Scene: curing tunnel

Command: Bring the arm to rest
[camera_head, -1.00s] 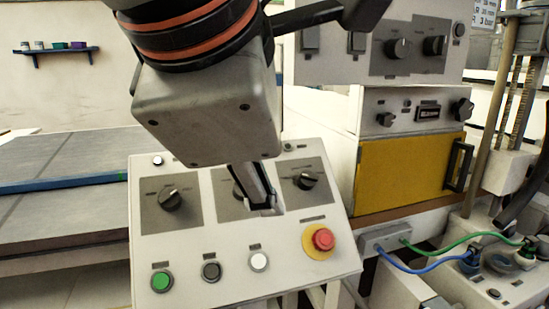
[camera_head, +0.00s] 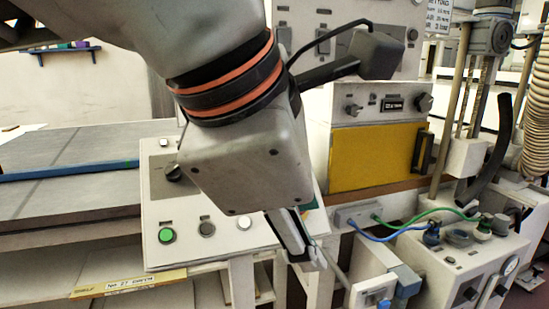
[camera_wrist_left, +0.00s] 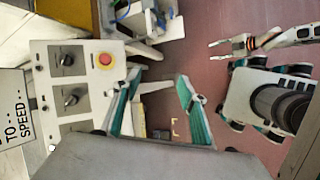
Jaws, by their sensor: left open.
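My left arm comes in from the upper left in the head view. My left gripper (camera_head: 298,252) points down in front of the right part of the sloped control panel (camera_head: 190,252). In the left wrist view its two teal-lined fingers (camera_wrist_left: 158,98) are spread apart with nothing between them. In the head view my arm hides that button and most of the knobs. My right gripper (camera_wrist_left: 222,47) shows in the left wrist view, empty, its fingers apart.
A cabinet with a yellow door (camera_head: 372,160) stands behind the panel. Blue and green cables (camera_head: 405,228) run to a unit (camera_head: 452,262) at the right. A grey table (camera_head: 70,150) is at the left. Reddish floor (camera_wrist_left: 190,20) lies open between the panel and my base.

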